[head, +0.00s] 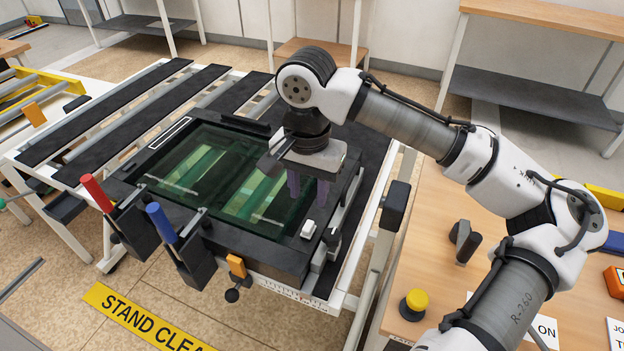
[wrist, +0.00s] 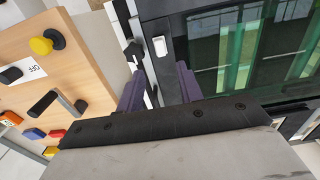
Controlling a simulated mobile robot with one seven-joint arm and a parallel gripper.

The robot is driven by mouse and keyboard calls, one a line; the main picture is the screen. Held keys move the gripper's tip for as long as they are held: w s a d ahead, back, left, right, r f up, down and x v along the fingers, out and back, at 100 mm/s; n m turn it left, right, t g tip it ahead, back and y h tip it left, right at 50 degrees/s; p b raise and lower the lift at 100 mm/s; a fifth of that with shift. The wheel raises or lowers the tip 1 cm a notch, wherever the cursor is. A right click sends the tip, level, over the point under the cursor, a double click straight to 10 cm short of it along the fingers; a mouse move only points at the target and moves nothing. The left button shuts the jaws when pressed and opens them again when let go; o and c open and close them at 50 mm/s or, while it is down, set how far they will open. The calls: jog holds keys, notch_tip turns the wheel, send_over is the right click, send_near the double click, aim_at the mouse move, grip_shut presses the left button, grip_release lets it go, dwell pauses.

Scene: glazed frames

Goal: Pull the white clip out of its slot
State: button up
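The white clip (head: 308,229) is a small pale block at the near right corner of the dark glazed frame (head: 270,262). In the wrist view the clip (wrist: 160,46) lies beyond my fingertips, roughly in line with the gap between them. My gripper (head: 308,198) has two purple fingers pointing down, over the right part of the frame and a little behind the clip in the head view. In the wrist view my gripper (wrist: 159,68) is open, with nothing between the fingers. The slot under the clip cannot be made out.
A red-handled lever (head: 97,194), a blue-handled lever (head: 161,222) and an orange knob (head: 236,266) stand along the frame's front edge. Green-tinted glass (head: 190,170) fills the frame. A wooden table (head: 440,225) with a yellow button (head: 414,300) stands to the right.

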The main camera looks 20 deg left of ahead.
aim_at(309, 225)
jog(key=shift+s+f+b, duration=0.15)
jog(key=shift+f+b, duration=0.45)
jog(key=shift+f, duration=0.1)
notch_tip(309, 225, down, 5)
jog(key=b, duration=0.5)
jog(key=shift+r, duration=0.1)
jog(key=shift+f+b, duration=0.55)
jog(key=shift+f, duration=0.7)
grip_shut()
jog(key=shift+r+p, duration=0.35)
jog(key=shift+r, duration=0.05)
jog(key=shift+r+p, duration=1.35)
jog(key=shift+p, duration=0.3)
